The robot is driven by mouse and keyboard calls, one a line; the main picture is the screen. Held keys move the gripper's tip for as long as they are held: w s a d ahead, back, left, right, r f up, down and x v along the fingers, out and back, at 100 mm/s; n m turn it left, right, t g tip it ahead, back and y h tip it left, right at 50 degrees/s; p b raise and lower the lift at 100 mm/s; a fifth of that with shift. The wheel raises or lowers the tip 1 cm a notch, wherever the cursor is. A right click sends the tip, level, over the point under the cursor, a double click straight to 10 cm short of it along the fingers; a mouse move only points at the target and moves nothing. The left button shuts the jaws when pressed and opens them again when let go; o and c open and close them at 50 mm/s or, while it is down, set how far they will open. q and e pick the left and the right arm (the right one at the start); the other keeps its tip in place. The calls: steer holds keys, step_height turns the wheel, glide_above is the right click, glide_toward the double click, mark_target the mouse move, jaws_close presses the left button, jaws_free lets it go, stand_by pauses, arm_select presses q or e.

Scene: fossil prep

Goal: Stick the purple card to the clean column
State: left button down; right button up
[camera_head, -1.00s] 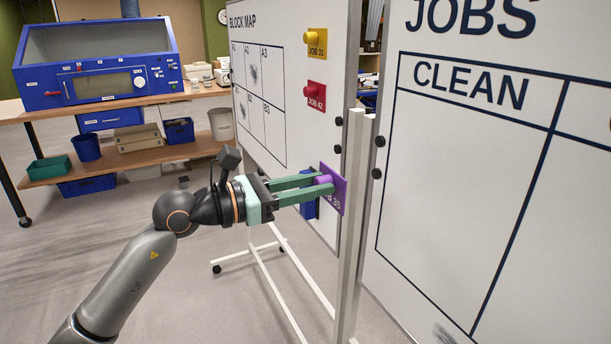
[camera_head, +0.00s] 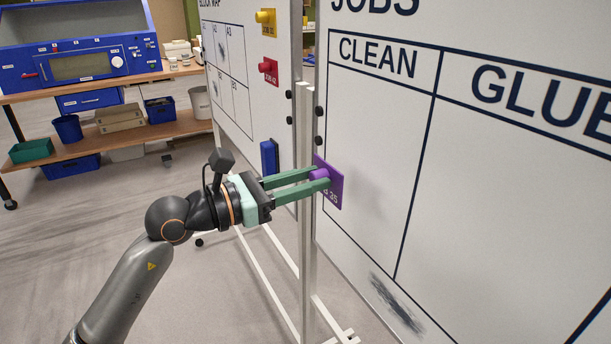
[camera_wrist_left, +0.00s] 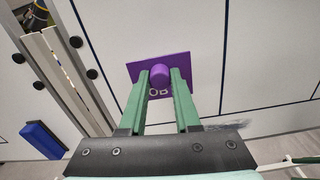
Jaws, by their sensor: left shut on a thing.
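The purple card (camera_head: 335,193) has a round purple knob on its face and partly hidden "JOB 35" lettering. My left gripper (camera_head: 319,177) is shut on that knob. It holds the card at the left edge of the jobs board, in front of the clean column (camera_head: 375,140). In the left wrist view, the card (camera_wrist_left: 181,61) is slightly tilted and lies over the white board between two dark column lines. I cannot tell whether its back touches the board. My right gripper is not in view.
The block map board (camera_head: 230,85) stands at left with a yellow card (camera_head: 267,27), a red card (camera_head: 270,72) and a blue eraser-like block (camera_head: 269,157). White frame posts (camera_head: 305,230) stand between the boards. A dark smudge (camera_head: 397,303) marks the jobs board's lower part.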

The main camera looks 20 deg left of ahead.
mark_target(312, 178)
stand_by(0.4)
arm_select(q)
steer(key=shift+w+d+r, duration=0.1)
steer(key=shift+w+d, duration=0.05)
steer(key=shift+w, duration=0.15)
steer(key=p+x, duration=0.1)
steer(key=x, duration=0.1)
steer(key=shift+w+d, duration=0.3)
steer(key=shift+p+x, duration=0.45)
steer(key=shift+x, duration=0.6)
steer(key=c, duration=1.2)
jaws_free()
steer(key=shift+c, duration=1.6)
